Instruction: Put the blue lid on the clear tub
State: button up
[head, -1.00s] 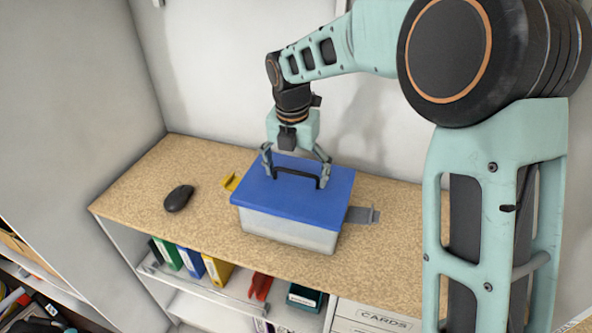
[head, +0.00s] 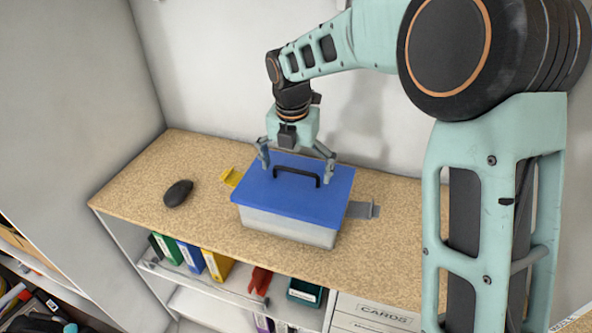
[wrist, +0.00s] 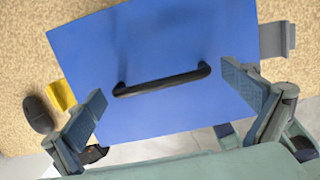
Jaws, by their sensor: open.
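The blue lid (head: 293,198) lies flat on top of the clear tub (head: 288,228), covering its opening. The lid has a black handle (head: 297,173) in its middle, which also shows in the wrist view (wrist: 162,84). My gripper (head: 297,169) is open above the lid. In the wrist view its two fingers (wrist: 165,95) stand wide apart, one beyond each end of the handle, and hold nothing. The tub's far side is hidden under the lid. Whether the lid is fully seated all round cannot be told.
A yellow piece (head: 230,178) sticks out at the tub's left and a grey piece (head: 362,210) at its right. A black mouse (head: 178,193) lies on the wooden top (head: 150,220). Binders (head: 190,257) stand on the shelf below. A wall stands close behind.

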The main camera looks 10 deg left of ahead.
notch_tip(320, 180, up, 12)
jog(key=s, duration=0.1)
jog(key=shift+s, duration=0.25)
